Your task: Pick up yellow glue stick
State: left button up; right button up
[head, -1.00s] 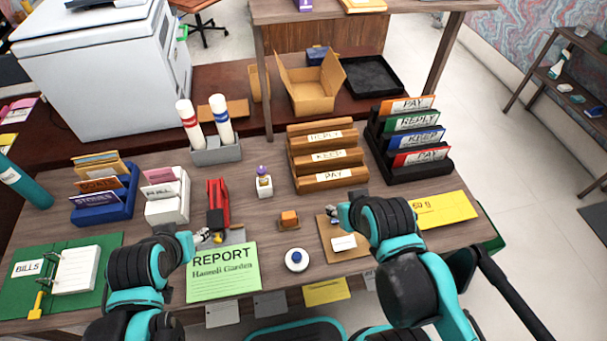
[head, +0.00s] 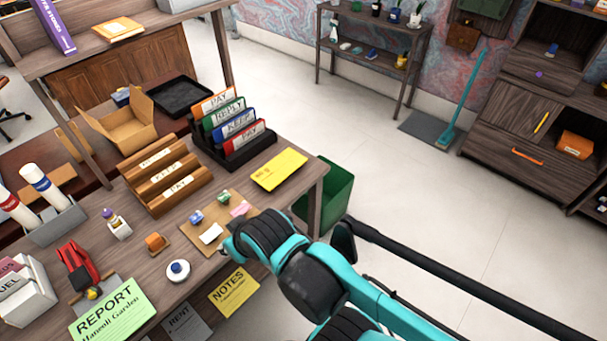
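I cannot make out a certain yellow glue stick. A small white bottle with a purple cap (head: 118,226) stands upright on the desk. My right arm comes in from the lower right, over the desk's front right corner. Its fingers cannot be made out, and no thing is seen held. My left gripper is out of view.
The desk holds wooden file racks (head: 166,182), a black sorter (head: 236,136), a cork board (head: 190,236) and a yellow envelope (head: 279,169). A green bin (head: 328,200) stands beside the desk. A shelf (head: 372,28) and a broom (head: 462,100) stand at the wall. The floor between is open.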

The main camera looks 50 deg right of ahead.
aim_at(114, 221)
jog(key=j+z, duration=0.1)
jog(key=z, duration=0.35)
jog(key=j+z, duration=0.1)
jog(key=z, duration=0.3)
jog(key=i+j+z, duration=0.1)
jog(key=z, duration=0.35)
jog(key=j+z, duration=0.15)
jog(key=z, duration=0.3)
jog(key=i+j+z, duration=0.1)
jog(key=i+j, duration=0.25)
jog(key=k, duration=0.5)
jog(key=u, duration=1.65)
jog(key=i+l+u, duration=0.15)
jog(key=l, duration=0.2)
jog(key=i+l+u, duration=0.1)
jog(key=i+l, duration=0.15)
jog(key=l, duration=0.1)
